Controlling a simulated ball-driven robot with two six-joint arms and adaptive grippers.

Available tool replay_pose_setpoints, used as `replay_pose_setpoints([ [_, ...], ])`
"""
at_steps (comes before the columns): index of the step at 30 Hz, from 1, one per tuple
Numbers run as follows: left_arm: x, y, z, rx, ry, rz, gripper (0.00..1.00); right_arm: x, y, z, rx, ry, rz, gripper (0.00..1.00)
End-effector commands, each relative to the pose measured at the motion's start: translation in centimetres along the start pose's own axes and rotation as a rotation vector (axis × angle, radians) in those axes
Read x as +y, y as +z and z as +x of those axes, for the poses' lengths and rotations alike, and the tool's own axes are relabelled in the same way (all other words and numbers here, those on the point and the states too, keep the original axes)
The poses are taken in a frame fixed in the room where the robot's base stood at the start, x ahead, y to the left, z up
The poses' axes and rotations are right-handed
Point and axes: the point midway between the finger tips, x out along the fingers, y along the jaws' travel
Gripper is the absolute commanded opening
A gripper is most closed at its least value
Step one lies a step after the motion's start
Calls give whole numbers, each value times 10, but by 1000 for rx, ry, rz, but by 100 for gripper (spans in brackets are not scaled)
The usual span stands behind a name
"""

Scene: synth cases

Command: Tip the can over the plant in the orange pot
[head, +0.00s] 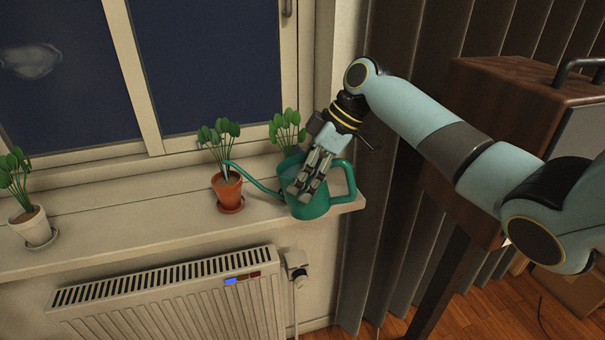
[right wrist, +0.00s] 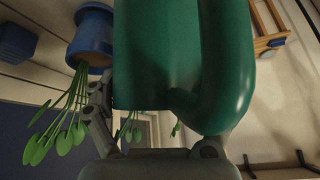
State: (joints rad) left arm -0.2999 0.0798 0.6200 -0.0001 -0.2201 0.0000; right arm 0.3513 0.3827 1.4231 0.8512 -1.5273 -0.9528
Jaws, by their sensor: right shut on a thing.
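The green watering can (head: 312,209) is at the right end of the window sill, close to upright. I cannot tell whether its base touches the sill. My right gripper (head: 306,180) is shut on the can and covers part of its body. The can also fills the middle of the right wrist view (right wrist: 180,50). Its thin spout points left, with its tip at the plant in the orange pot (head: 227,191). That pot stands upright on a saucer, with green leaves (head: 219,133) above. My left gripper is not in view.
Another leafy plant (head: 287,127) stands behind the can; the right wrist view shows a blue pot (right wrist: 91,38) with leaves. A white potted plant (head: 32,227) stands at the far left of the sill (head: 130,228). A radiator (head: 180,300) is below; dark curtains (head: 385,210) hang at right.

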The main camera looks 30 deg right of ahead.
Motion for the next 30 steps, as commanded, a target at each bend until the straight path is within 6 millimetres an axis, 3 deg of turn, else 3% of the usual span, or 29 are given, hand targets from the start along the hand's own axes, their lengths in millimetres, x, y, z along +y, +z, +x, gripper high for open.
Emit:
replay_pose_setpoints([
  [24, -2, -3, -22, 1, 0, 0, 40, 0, -10, -14, -81, -14, 16, 28],
  [30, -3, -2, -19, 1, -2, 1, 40, -3, -14, -7, -70, -14, 12, 28],
])
